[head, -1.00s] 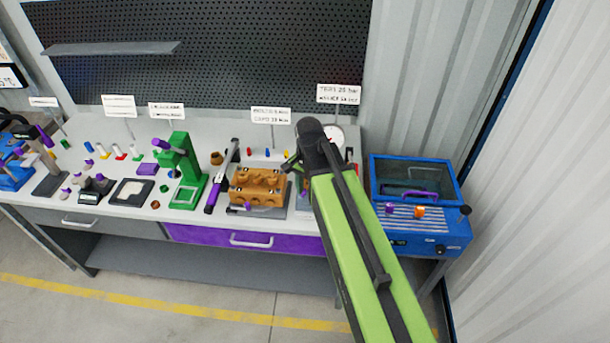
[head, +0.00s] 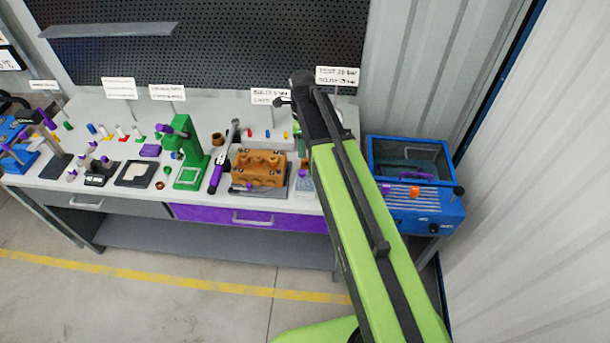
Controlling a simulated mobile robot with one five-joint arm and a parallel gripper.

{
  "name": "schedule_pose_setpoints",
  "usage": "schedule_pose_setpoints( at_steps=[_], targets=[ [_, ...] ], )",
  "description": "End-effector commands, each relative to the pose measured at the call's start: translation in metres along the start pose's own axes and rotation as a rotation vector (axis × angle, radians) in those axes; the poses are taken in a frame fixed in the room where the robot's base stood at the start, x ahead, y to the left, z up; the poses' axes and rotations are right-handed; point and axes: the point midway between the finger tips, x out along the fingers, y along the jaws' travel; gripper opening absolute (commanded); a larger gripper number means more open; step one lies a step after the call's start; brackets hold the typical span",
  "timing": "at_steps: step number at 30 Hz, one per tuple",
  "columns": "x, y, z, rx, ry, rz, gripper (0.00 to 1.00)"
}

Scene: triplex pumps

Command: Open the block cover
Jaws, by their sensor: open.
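A brown-orange block (head: 258,168) with several round recesses sits on a grey plate on the bench, left of my arm. I cannot tell which part of it is a cover. A blue box (head: 440,215) at the bench's right end has a clear, dark-framed lid with a purple handle (head: 415,177). My gripper (head: 283,101) is at the end of my green arm, seen small and dark above and behind the block, in front of the label signs. It is open and touches nothing that I can see. My arm hides part of the bench right of the block.
A purple-handled wrench (head: 216,178) and a green press (head: 188,155) stand left of the block. Label signs (head: 270,97) rise at the bench's back. Several small parts lie on the left. The floor in front (head: 150,310) is clear.

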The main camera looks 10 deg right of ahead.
Motion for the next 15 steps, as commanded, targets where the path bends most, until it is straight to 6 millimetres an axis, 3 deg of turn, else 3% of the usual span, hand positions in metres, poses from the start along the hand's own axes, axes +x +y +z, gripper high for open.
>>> schedule_pose_setpoints(
  at_steps=[1, 15],
  targets=[
    [0.022, 0.000, 0.000, 0.000, 0.000, 0.000, 0.46],
    [0.116, 0.000, 0.000, -0.001, 0.000, 0.000, 0.46]
  ],
)
